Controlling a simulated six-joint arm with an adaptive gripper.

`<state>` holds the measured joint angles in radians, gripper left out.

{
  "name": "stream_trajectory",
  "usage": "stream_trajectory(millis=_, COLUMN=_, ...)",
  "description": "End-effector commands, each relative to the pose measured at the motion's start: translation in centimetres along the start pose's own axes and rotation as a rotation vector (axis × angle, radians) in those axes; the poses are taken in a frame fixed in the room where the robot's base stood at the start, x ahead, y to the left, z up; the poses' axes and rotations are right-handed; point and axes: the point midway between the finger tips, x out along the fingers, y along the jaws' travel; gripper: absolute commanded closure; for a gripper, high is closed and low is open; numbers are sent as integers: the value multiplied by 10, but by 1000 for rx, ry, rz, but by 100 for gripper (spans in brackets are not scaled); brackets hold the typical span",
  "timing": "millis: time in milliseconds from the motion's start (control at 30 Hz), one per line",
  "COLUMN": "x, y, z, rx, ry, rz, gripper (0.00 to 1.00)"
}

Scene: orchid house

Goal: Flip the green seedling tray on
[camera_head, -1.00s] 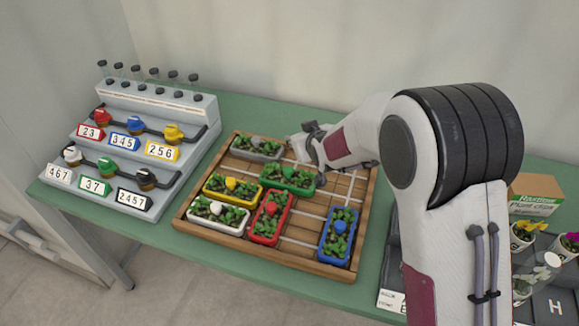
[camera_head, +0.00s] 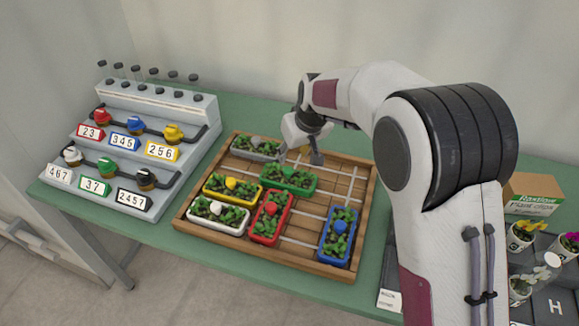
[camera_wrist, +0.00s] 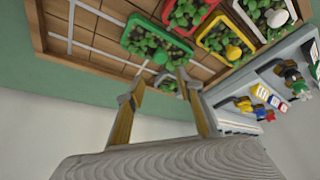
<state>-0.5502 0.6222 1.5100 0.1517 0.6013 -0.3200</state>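The green seedling tray (camera_head: 289,187) sits upright on the slatted wooden board (camera_head: 335,181), holding leafy seedlings and a green knob. It also shows in the wrist view (camera_wrist: 134,49). My gripper (camera_head: 300,160) hangs just behind it, above the back of the board, pointing down. In the wrist view my gripper (camera_wrist: 158,88) has its two fingers apart, with nothing held between them. The tips look apart from the green tray, though the exact height is hard to tell. A grey tray (camera_head: 253,154) lies to the left, partly hidden by my gripper.
Yellow (camera_head: 229,200), white (camera_head: 218,226), red (camera_head: 268,241) and blue (camera_head: 336,259) trays share the board. A stepped panel (camera_head: 118,113) with coloured knobs and number tags stands left. Flowerpots (camera_head: 522,235) and a box (camera_head: 535,195) stand right. The board's back right is clear.

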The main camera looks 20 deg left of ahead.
Motion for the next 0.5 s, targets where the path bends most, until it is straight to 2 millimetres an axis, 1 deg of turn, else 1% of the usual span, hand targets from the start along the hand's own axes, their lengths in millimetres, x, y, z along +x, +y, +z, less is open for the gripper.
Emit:
stream_trajectory(millis=133, x=0, y=-3, z=9, rx=-15, ry=-32, rz=-11, gripper=64)
stream_trajectory(millis=500, x=1, y=-3, z=8, rx=-20, ry=-30, rz=-10, gripper=64)
